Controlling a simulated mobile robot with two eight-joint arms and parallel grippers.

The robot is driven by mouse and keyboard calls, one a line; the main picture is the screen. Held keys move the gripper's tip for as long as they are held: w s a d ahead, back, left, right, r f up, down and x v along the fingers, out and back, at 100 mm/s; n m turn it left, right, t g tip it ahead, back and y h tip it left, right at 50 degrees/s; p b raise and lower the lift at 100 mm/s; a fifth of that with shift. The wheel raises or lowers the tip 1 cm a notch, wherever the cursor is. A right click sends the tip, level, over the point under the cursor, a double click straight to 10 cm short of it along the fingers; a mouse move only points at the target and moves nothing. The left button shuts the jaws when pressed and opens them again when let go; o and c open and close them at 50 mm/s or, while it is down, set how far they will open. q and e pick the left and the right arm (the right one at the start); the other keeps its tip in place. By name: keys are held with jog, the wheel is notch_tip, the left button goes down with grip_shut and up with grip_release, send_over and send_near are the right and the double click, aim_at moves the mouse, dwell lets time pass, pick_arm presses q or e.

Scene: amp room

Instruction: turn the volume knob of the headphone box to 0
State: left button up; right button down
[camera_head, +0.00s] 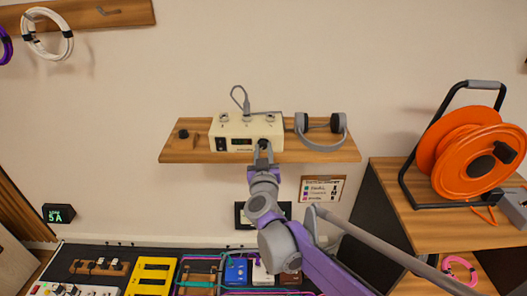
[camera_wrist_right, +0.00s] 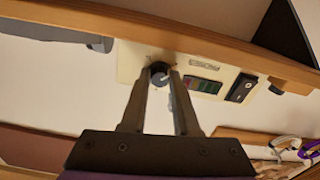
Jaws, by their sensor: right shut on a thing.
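The headphone box (camera_head: 229,129) is a cream box on the wooden wall shelf, with jacks on its top and a grey cable plugged in. Its front has a black switch (camera_head: 221,144), a small display (camera_head: 242,141) and a dark knob at the right end. My right gripper (camera_head: 263,148) reaches that knob from below and in front, and mostly hides it in the head view. In the right wrist view, seen upside down, the fingertips are shut on the sides of the volume knob (camera_wrist_right: 160,70). The display (camera_wrist_right: 201,85) shows there too, but I cannot read it. My left gripper is not in view.
Grey headphones (camera_head: 325,127) lie on the shelf right of the box. A small dark knob-like object (camera_head: 183,133) is at its left. An orange cable reel (camera_head: 462,155) stands on a desk to the right. Pedals and gear (camera_head: 150,275) fill the surface below.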

jog(key=c, duration=0.7)
grip_release()
jog(key=shift+o, duration=0.2)
jog(key=s, duration=1)
jog(key=shift+s, duration=0.4)
